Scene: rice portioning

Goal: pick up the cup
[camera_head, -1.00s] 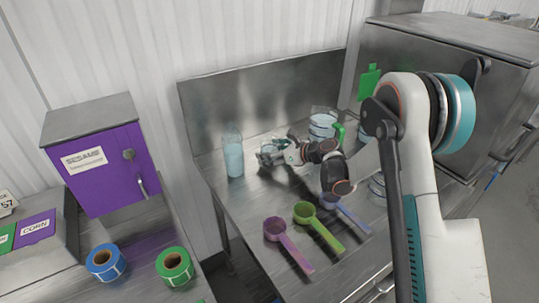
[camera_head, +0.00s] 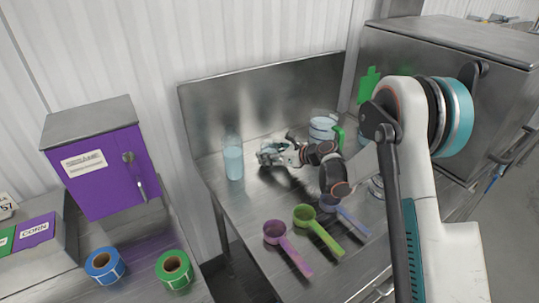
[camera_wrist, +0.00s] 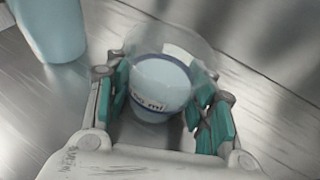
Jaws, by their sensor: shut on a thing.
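The clear cup (camera_wrist: 160,85) has a dark blue band, a pale blue lower part and printed lettering ending in "ml". In the wrist view it sits between the teal pads of my gripper (camera_wrist: 163,92), which is shut on it. In the head view my gripper (camera_head: 270,155) is low over the steel table, right of a pale blue bottle. The cup is mostly hidden by the fingers there. I cannot tell whether it touches the table.
The bottle (camera_head: 233,160) stands close left of my gripper and also shows in the wrist view (camera_wrist: 50,28). Purple (camera_head: 275,231), green (camera_head: 304,214) and blue (camera_head: 328,202) scoops lie in front. A clear container (camera_head: 322,128) stands behind my arm. A steel back panel (camera_head: 265,95) bounds the table.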

